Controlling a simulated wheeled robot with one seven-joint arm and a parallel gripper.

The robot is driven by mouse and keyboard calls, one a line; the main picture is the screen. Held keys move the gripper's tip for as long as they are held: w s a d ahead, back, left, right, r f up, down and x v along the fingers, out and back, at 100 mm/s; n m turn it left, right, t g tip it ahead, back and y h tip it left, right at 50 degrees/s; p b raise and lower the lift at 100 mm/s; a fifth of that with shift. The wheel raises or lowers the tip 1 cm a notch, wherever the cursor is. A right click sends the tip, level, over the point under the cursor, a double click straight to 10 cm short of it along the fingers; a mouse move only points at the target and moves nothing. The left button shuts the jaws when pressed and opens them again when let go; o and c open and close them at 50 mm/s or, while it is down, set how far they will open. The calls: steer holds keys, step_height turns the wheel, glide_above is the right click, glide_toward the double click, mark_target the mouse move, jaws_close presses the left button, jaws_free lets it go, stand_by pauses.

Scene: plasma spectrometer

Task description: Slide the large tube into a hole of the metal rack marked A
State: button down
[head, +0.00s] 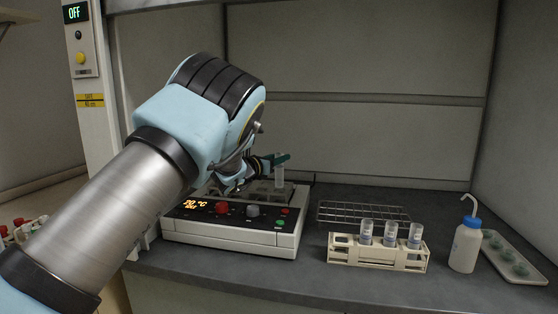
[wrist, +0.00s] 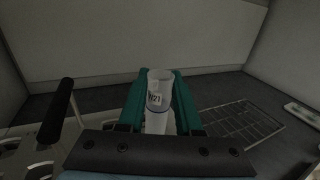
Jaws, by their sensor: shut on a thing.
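My gripper (head: 277,160) is shut on a large translucent white tube (head: 279,178), held upright above the back right part of the heating unit. In the wrist view the tube (wrist: 159,88) stands between the green fingers, its mouth open and its label reading what looks like "V21". A silver metal plate with holes (wrist: 30,150) shows at the left of the wrist view. In the head view my arm partly hides the top of the heating unit. I cannot make out a mark A on any rack.
The heating unit (head: 230,234) shows "20 °C". A wire rack (head: 350,212) lies right of it, behind a beige rack (head: 376,256) with several tubes. A wash bottle (head: 466,247) and a tray (head: 513,258) stand farther right. A black handle (wrist: 58,112) rises near the plate.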

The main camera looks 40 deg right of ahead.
mark_target(277, 177)
steer(key=shift+f+b, duration=0.25)
steer(key=shift+b, duration=0.1)
stand_by(0.3)
steer(key=shift+f+b, duration=0.35)
steer(key=shift+b, duration=0.15)
steer(key=shift+f+b, duration=0.7)
steer(key=shift+b, duration=0.25)
steer(key=shift+f+b, duration=0.7)
steer(key=shift+b, duration=0.25)
steer(key=shift+f+b, duration=1.2)
steer(key=shift+b, duration=0.25)
steer(key=c, duration=0.5)
jaws_free()
steer(key=shift+a, duration=0.15)
